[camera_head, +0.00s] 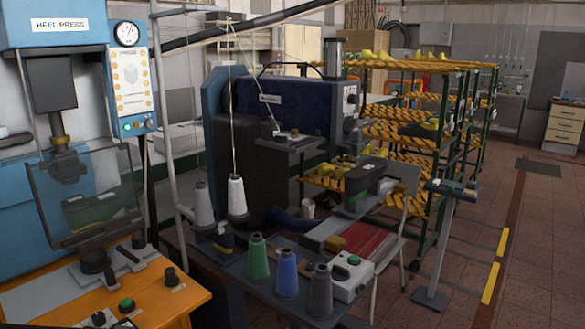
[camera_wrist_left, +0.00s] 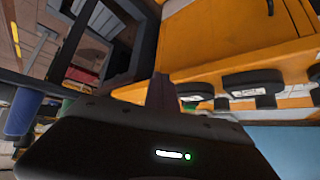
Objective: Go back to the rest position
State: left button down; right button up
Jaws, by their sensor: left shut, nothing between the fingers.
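My left gripper (camera_wrist_left: 165,88) shows in the left wrist view as a dark body with a small lit indicator. Its fingers are together in a narrow point, with nothing held. Behind it is the orange heel press table (camera_wrist_left: 220,60) with round dark knobs. In the head view neither gripper can be made out. The same orange table (camera_head: 185,308) is at the lower left there, below the blue heel press (camera_head: 52,27).
A sewing machine (camera_head: 300,105) and thread spools (camera_head: 287,274) on a dark stand fill the middle. A rack (camera_head: 408,65) of yellow shoe lasts stands behind. A post stand (camera_head: 430,298) is right of centre. Open tiled floor (camera_head: 540,240) lies at the right.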

pick_arm(q)
jog(key=s+d+f+n+g+h, duration=0.2)
jog(key=s+d+f, duration=0.3)
jog(key=d+f, duration=0.45)
jog(key=s+d+f+n+g+h, duration=0.1)
jog(key=s+d+f, duration=0.4)
jog(key=d+f, duration=0.45)
jog(key=s+d+f+m+g+h, duration=0.1)
jog(key=s+d+f+g, duration=0.1)
jog(key=s+d, duration=0.5)
jog(key=s+d+f+m+g+h, duration=0.1)
jog(key=s+d+f+g, duration=0.1)
jog(key=s+d+f, duration=0.3)
jog(key=s+d, duration=0.2)
jog(key=s, duration=0.2)
jog(key=shift+s+d+f+g, duration=0.15)
jog(key=shift+s+g, duration=0.25)
